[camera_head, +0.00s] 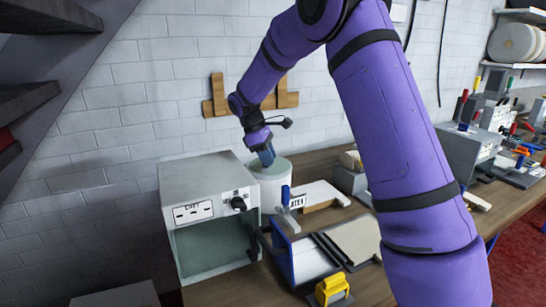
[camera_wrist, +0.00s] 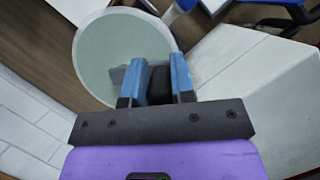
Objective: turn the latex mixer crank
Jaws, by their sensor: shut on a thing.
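The latex mixer looks to be the white round tub (camera_head: 274,186) against the wall, right of a grey box. A small sign by it seems to read LATEX. In the wrist view the tub's pale grey-green round top (camera_wrist: 105,45) lies under my fingers. My gripper (camera_head: 267,157), with blue fingers, reaches down over the tub. In the wrist view my gripper (camera_wrist: 157,75) is shut on a dark piece (camera_wrist: 159,88) between the fingers, which I take for the crank handle. The rest of the crank is mostly hidden by my fingers.
The grey box (camera_head: 207,167) with an open front and a black knob stands close left of the tub. A white board (camera_head: 318,193), a framed panel (camera_head: 352,240) and a yellow-handled tool (camera_head: 331,288) lie on the bench to the right and front.

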